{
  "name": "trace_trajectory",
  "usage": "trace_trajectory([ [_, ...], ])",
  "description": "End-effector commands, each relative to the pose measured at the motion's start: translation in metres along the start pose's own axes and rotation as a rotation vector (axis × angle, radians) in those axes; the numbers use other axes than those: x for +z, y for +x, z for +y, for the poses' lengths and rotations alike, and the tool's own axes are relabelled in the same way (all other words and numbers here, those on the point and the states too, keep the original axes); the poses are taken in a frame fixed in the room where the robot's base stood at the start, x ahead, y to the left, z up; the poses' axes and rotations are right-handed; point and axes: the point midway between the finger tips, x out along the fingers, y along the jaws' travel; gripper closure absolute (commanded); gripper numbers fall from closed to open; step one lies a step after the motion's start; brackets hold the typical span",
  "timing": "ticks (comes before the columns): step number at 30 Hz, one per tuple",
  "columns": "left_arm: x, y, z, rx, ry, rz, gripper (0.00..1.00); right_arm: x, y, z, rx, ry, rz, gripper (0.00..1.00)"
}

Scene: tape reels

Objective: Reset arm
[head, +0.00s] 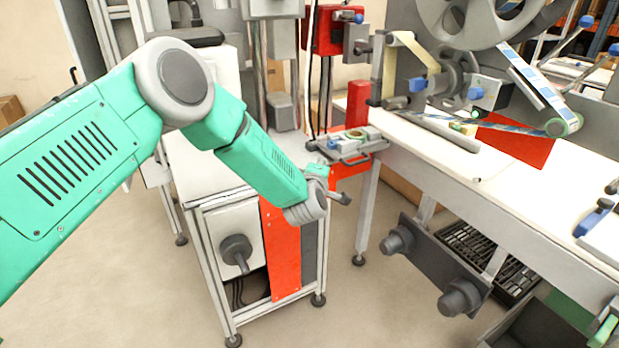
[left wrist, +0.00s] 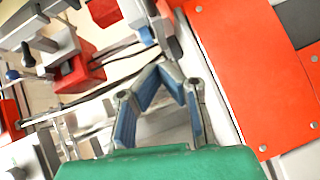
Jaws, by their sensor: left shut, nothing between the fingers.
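My left arm reaches in from the left in the head view, and my left gripper (head: 335,190) hangs at its end, in front of the white machine cabinet. The left wrist view shows the same gripper (left wrist: 170,72) with its blue-padded fingers angled together at the tips. It is shut, with nothing between the fingers. My right gripper does not show in either view.
A white cabinet (head: 218,215) with an orange panel (head: 281,250) stands below and behind my left gripper. To the right is a long white worktable (head: 500,190) with a large grey reel (head: 478,22) above it.

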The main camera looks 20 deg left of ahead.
Motion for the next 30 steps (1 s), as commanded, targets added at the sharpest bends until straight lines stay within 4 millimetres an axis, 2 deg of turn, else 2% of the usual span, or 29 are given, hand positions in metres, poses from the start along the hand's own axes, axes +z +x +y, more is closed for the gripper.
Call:
trace_trajectory([
  [6, 0.001, -0.044, 0.001, -0.003, 0.002, -0.002, 1.0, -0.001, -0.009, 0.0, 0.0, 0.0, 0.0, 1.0],
  [9, 0.0, -0.059, 0.0, -0.002, 0.002, 0.0, 1.0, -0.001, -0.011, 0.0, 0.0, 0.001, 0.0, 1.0],
  [17, -0.002, -0.072, -0.002, -0.003, 0.001, 0.0, 1.0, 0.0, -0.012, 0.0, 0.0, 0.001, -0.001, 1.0],
  [20, 0.002, -0.079, -0.015, -0.029, 0.042, -0.024, 1.0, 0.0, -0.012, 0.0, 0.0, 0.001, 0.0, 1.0],
  [23, 0.012, -0.1, -0.05, -0.105, 0.165, -0.098, 1.0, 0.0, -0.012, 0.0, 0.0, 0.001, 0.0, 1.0],
  [25, 0.018, -0.125, -0.088, -0.186, 0.296, -0.181, 1.0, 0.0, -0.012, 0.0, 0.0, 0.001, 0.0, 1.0],
  [29, 0.019, -0.191, -0.163, -0.35, 0.577, -0.378, 1.0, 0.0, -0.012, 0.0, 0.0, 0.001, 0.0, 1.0],
  [30, 0.015, -0.213, -0.184, -0.4, 0.66, -0.443, 1.0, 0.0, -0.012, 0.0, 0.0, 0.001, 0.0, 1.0],
])
